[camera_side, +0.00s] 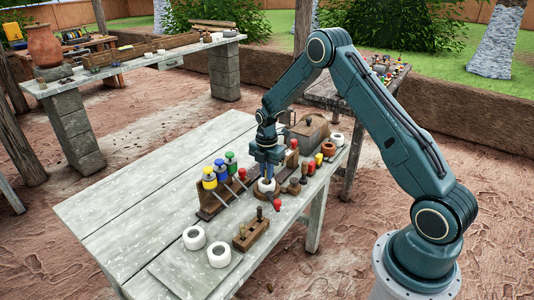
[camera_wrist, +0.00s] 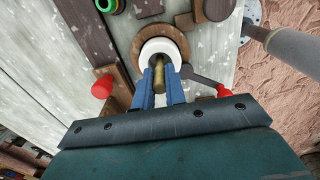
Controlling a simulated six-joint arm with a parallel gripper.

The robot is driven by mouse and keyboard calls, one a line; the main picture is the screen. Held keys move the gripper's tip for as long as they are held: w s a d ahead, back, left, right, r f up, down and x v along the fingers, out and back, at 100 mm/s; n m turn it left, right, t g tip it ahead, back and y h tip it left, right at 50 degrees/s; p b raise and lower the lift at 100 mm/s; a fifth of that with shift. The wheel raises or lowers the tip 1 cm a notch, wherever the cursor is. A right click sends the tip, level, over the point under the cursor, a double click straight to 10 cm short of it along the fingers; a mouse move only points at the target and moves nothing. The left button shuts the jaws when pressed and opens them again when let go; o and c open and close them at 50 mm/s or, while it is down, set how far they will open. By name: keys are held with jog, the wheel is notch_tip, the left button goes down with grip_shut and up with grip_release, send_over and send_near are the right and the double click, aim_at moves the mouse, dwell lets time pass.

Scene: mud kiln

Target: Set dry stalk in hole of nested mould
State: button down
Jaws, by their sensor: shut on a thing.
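My gripper (camera_wrist: 159,84) is shut on the dry stalk (camera_wrist: 158,69), a short yellow-brown peg between the blue fingers in the wrist view. The nested mould is a white ring (camera_wrist: 176,46) sitting in a brown round base (camera_wrist: 140,34). The stalk's tip shows over the ring's dark hole; I cannot tell how far into it the tip reaches. In the side view my gripper (camera_side: 267,174) points down right above the white ring (camera_side: 266,187), and the stalk is hidden there by the fingers.
A red-handled tool (camera_wrist: 200,80) lies close right of the mould, and another red knob (camera_wrist: 102,87) is at left. White rings (camera_side: 219,254) and a wooden block (camera_side: 250,234) stand in front.

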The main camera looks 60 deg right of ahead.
jog(key=shift+f, duration=0.5)
dwell(0.7)
jog(key=c, duration=1.4)
grip_release()
jog(key=shift+o, duration=0.6)
jog(key=o, duration=0.4)
jog(key=shift+r, duration=0.1)
jog(key=shift+r, duration=3.45)
